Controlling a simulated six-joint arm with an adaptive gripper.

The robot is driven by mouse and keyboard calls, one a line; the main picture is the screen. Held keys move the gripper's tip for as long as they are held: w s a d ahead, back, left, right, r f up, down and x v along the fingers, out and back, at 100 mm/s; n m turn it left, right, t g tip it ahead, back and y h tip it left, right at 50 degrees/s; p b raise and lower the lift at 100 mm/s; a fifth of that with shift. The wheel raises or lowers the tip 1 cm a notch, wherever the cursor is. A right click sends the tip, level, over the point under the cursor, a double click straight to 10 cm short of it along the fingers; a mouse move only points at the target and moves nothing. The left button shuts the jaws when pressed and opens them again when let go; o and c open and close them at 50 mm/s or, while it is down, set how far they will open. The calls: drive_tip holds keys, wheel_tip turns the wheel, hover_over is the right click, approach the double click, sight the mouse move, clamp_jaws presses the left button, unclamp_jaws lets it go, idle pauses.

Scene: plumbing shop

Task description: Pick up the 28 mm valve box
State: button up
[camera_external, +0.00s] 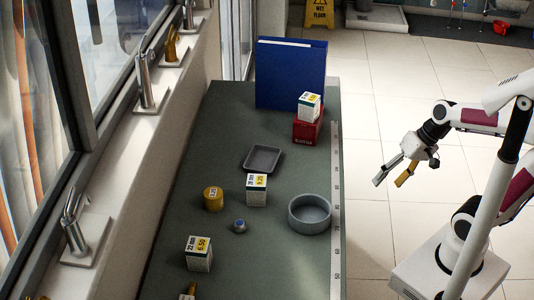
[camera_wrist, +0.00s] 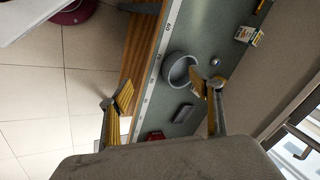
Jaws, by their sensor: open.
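Three white boxes with yellow price labels are in the external view. One (camera_external: 199,254) stands near the front of the counter, one (camera_external: 257,190) stands near its middle, and one (camera_external: 308,106) sits on a red box (camera_external: 307,131) at the back. The size print is too small to tell surely which is the 28 mm valve box. My gripper (camera_external: 390,178) is open and empty, out over the floor to the right of the counter. In the wrist view my gripper (camera_wrist: 166,92) shows its fingers wide apart, and the front box (camera_wrist: 249,36) is at upper right.
The grey-green counter (camera_external: 180,225) also holds a round grey bowl (camera_external: 310,214), a dark tray (camera_external: 263,159), a yellow cylinder (camera_external: 213,199), a small blue-topped part (camera_external: 239,226) and a blue binder (camera_external: 291,73). Taps line the sill at left. A ruler strip (camera_external: 337,215) runs along the right edge.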

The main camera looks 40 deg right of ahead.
drive_tip(key=w+a+f+m+y, duration=0.2)
drive_tip(key=w+a+m+y, duration=0.5)
drive_tip(key=w+a+m, duration=0.65)
drive_tip(key=m+t+h, duration=0.2)
drive_tip(key=m+t, duration=0.4)
drive_tip(key=m, duration=0.4)
approach(257, 191)
drive_tip(key=w, duration=0.1)
drive_tip(key=w+f, duration=0.1)
drive_tip(key=w, duration=0.1)
drive_tip(key=shift+w+d+f, duration=0.4)
drive_tip(key=shift+y, duration=0.3)
drive_tip(key=shift+x, duration=1.25)
drive_tip(key=shift+a, duration=0.1)
drive_tip(key=shift+w, duration=0.1)
